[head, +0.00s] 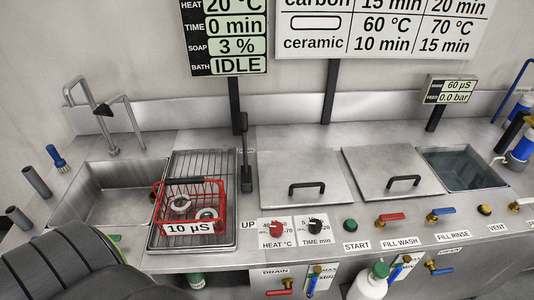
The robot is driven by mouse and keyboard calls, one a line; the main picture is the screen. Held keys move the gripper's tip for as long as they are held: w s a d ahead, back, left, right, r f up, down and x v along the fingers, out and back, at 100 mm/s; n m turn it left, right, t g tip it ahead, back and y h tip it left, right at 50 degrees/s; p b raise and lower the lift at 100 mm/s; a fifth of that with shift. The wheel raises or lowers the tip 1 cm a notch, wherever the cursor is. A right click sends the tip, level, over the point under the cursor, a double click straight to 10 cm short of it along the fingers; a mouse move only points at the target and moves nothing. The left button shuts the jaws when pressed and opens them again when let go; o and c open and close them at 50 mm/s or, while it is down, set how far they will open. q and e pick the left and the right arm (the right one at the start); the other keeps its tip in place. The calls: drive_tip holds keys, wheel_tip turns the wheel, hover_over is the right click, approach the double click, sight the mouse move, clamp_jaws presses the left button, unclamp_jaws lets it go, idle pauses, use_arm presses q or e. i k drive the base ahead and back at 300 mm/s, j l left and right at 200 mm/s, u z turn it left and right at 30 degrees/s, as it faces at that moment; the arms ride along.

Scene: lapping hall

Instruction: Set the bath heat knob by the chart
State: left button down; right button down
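The red heat knob (277,230) sits on the front panel above the label HEAT °C. Its scale is mostly too small to read. The black time knob (315,226) is just to its right. The chart (385,30) on the wall is cut off at the top; its ceramic row reads 60 °C, 10 min and 70 °C, 15 min, and a carbon row above shows 15 min and 20 min. The display (225,38) reads heat 20 °C, time 0 min, soap 3 %, bath IDLE. Neither gripper is in view.
A red basket (190,204) with ring-shaped parts and a 10 µS tag stands on the rack left of the knobs. Two lids (305,170) (392,165) with black handles lie behind the panel. A green start button (350,225) and valves are to the right.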

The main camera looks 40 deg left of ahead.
sight(276, 228)
drive_tip(key=u, duration=1)
